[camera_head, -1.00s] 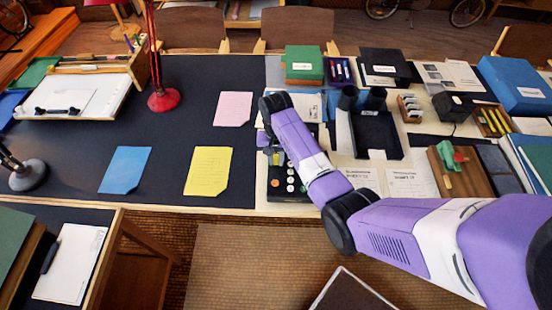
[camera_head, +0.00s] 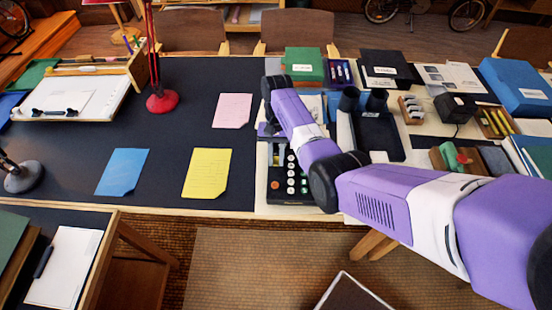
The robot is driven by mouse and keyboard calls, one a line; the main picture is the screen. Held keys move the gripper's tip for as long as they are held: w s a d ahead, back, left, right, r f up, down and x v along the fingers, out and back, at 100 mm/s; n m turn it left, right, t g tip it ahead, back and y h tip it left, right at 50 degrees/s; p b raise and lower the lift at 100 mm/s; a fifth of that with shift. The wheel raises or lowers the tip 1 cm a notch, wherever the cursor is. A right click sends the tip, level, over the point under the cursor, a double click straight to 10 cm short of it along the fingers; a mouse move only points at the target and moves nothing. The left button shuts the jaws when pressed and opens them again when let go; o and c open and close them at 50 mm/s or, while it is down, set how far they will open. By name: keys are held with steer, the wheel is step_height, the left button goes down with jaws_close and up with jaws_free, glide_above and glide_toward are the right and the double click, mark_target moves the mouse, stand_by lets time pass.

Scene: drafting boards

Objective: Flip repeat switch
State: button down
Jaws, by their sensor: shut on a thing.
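The dark desk machine with round keys (camera_head: 290,186) stands near the front edge of the desk, right of the yellow sheet. My gripper (camera_head: 268,132) is at the back left part of this machine, pointing down beneath my purple wrist. Its jaws are closed on a small part there, at the place of the repeat switch. The switch is too small and too covered by my wrist to make out its position. My forearm hides part of the machine's right side.
A black tray with two dark cylinders (camera_head: 378,136) stands close right of my wrist. A red lamp (camera_head: 162,102) stands at left. Yellow (camera_head: 206,173), blue (camera_head: 122,172) and pink (camera_head: 232,110) sheets lie on the dark mat, which is otherwise mostly clear.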

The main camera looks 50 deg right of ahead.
mark_target(276, 157)
steer(key=c, duration=1.3)
jaws_free()
steer(key=shift+b+v, duration=0.3)
steer(key=shift+v, duration=3.6)
